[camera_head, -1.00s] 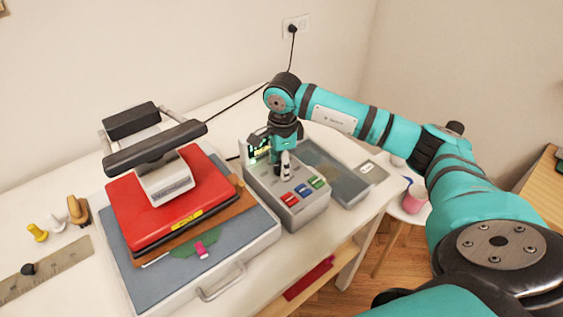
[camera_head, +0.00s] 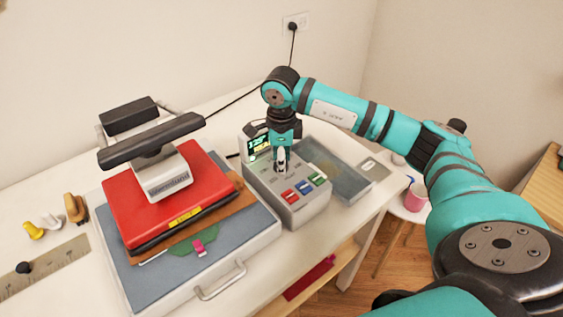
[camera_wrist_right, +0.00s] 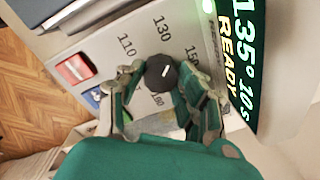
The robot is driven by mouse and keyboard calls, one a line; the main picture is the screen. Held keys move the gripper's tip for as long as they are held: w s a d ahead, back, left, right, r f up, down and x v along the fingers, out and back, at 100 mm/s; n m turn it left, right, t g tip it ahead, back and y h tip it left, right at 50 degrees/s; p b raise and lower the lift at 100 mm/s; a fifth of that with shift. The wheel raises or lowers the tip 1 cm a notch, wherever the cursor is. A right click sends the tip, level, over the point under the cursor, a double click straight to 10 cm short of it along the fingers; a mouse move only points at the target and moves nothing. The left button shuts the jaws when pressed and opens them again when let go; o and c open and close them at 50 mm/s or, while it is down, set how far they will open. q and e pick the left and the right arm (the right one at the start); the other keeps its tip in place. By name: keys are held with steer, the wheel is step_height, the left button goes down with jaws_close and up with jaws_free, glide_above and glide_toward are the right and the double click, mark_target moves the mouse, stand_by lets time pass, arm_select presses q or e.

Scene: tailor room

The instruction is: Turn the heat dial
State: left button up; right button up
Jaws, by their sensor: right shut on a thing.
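The heat dial (camera_wrist_right: 161,71) is a small black knob with a white mark on the grey control box (camera_head: 306,209). It shows between the fingertips in the right wrist view. My right gripper (camera_head: 281,166) points down at the box, and its two fingers (camera_wrist_right: 153,75) are shut on the dial from both sides. Printed numbers such as 110, 130 and 150 ring the dial. In the head view the gripper hides the dial. My left gripper is not in view.
The red heat press (camera_head: 135,205) stands left of the box on its blue-grey base, with a handle in front. Red, blue and green buttons (camera_head: 303,187) sit on the box's front. A grey tray (camera_head: 345,178) lies to its right. A ruler (camera_head: 45,270) lies at the left.

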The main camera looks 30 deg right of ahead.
steer(key=m+b, duration=0.1)
steer(key=m, duration=0.3)
steer(key=shift+m+b, duration=0.75)
steer(key=shift+m, duration=1.55)
steer(key=shift+w, duration=0.1)
steer(key=o, duration=1.1)
steer(key=shift+o, duration=0.2)
steer(key=shift+r, duration=0.15)
step_height(320, 180, up, 12)
steer(key=shift+a, duration=0.35)
